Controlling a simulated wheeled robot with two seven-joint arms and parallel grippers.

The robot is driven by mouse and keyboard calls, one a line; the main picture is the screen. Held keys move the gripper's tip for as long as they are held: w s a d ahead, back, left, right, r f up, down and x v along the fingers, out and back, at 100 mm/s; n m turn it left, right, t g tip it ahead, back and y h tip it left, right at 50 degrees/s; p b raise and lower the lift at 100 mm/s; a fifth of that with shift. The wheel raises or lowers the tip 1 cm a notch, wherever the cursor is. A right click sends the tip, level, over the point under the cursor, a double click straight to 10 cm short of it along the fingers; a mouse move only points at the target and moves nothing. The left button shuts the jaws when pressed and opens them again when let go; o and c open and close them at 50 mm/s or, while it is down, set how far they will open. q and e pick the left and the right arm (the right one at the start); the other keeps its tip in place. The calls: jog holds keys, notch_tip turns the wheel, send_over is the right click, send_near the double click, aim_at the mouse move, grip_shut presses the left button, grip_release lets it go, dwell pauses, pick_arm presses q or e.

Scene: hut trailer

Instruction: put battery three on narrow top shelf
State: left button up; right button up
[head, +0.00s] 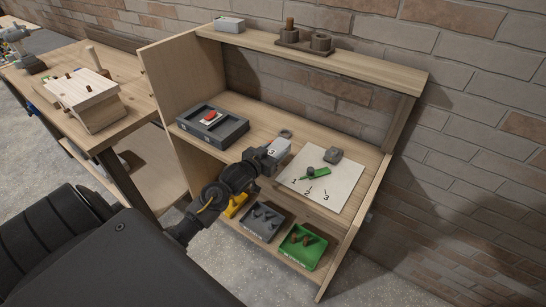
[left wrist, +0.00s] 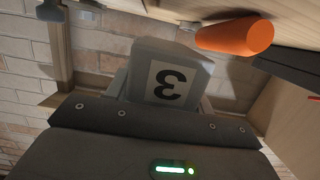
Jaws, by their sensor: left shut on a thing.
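Battery three (head: 278,149) is a pale grey block with a white label reading 3. My left gripper (head: 268,160) is shut on it over the middle shelf, beside the white sheet; I cannot tell whether the battery touches the shelf. In the left wrist view battery three (left wrist: 167,72) sits between the fingers (left wrist: 163,88), its label upside down. The narrow top shelf (head: 370,71) runs along the wall above. A grey battery-like block (head: 229,24) stands at its left end, and a dark base with brown cylinders (head: 305,38) stands mid-shelf. My right gripper is not in view.
The white sheet (head: 345,184) marked 1, 2, 3 holds a green item (head: 314,173) and a grey block (head: 332,155). A dark case (head: 213,126) lies left. Grey (head: 262,222) and green (head: 304,246) trays sit below. An orange handle (left wrist: 235,37) shows nearby. The top shelf's right part is clear.

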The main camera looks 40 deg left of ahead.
pick_arm(q)
jog(key=shift+w+f, duration=0.1)
jog(key=f, duration=0.1)
jog(key=f+p, duration=0.1)
jog(key=f, duration=0.1)
jog(key=shift+w+a, duration=0.1)
jog(key=shift+w, duration=0.1)
jog(key=shift+f, duration=0.2)
jog(key=shift+f, duration=0.2)
